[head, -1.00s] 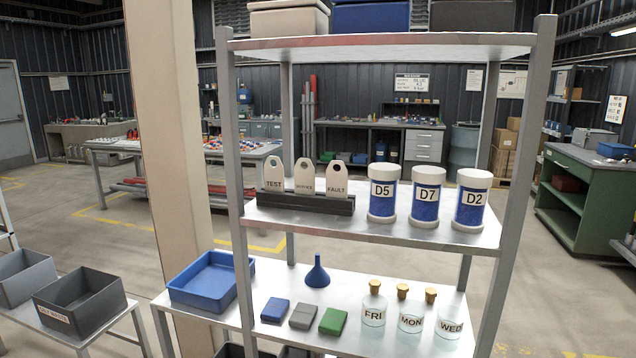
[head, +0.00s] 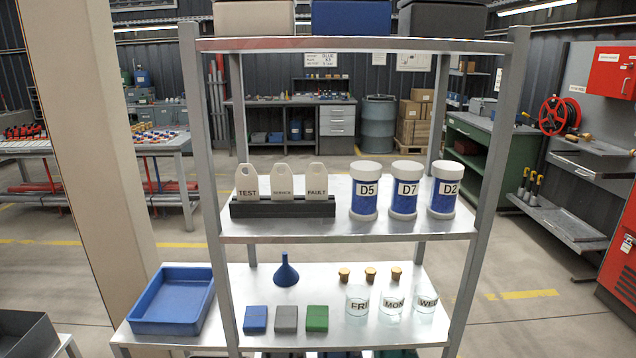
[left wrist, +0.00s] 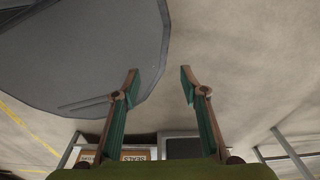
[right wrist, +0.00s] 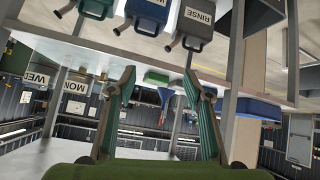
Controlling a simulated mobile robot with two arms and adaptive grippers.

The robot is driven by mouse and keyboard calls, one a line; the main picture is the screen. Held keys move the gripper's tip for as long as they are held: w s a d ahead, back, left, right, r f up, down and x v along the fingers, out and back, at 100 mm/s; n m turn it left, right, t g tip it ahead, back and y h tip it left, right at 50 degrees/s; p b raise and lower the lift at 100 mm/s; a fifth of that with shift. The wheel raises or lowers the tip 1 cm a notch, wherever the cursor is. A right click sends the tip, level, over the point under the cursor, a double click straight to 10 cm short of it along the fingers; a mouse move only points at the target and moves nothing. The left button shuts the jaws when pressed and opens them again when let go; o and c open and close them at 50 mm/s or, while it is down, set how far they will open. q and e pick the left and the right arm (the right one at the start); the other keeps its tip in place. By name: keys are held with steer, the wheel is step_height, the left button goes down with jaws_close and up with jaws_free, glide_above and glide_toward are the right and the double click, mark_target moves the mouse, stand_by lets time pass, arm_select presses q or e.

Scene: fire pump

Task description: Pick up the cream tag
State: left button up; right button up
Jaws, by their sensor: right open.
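Three cream tags stand upright in a black rack (head: 282,208) on the middle shelf: TEST (head: 247,182), a middle one with a small, hard-to-read label (head: 283,183), and FAULT (head: 317,182). Each has a hole near its top. Neither gripper shows in the head view. My left gripper (left wrist: 160,72) is open and empty in the left wrist view, with floor and a grey surface beyond it. My right gripper (right wrist: 159,72) is open and empty in the right wrist view, near the shelf unit. I cannot make out the tags in either wrist view.
Canisters labelled D5 (head: 364,190), D7 (head: 404,190) and D2 (head: 444,190) stand right of the rack. Shelf posts (head: 204,180) frame the unit. Jugs (right wrist: 194,24) show in the right wrist view.

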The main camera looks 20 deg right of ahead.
steer(key=w+r+m+t+h, duration=0.1)
steer(key=w+r+t, duration=0.3)
steer(key=r, duration=0.8)
steer(key=w+r+m+t+h, duration=0.1)
steer(key=w+r, duration=0.4)
steer(key=r, duration=0.8)
steer(key=m+t+h, duration=0.1)
steer(key=t, duration=0.2)
glide_toward(317, 183)
steer(key=p+x, duration=0.1)
steer(key=x, duration=0.1)
steer(key=p+x, duration=0.1)
steer(key=x, duration=0.1)
steer(key=shift+w+a+r+p, duration=0.1)
steer(key=shift+w+a+p, duration=0.1)
steer(key=shift+p, duration=0.15)
steer(key=shift+w+d, duration=0.15)
steer(key=shift+w, duration=0.3)
steer(key=shift+w+p, duration=0.2)
steer(key=shift+p, duration=0.15)
steer(key=p+x, duration=0.1)
steer(key=x, duration=0.1)
steer(key=p+x, duration=0.1)
steer(key=x, duration=0.1)
steer(key=shift+d, duration=0.25)
steer(key=shift+w, duration=0.3)
arm_select(q)
step_height(317, 183, up, 6)
steer(key=shift+w+a, duration=0.35)
steer(key=shift+a, duration=0.1)
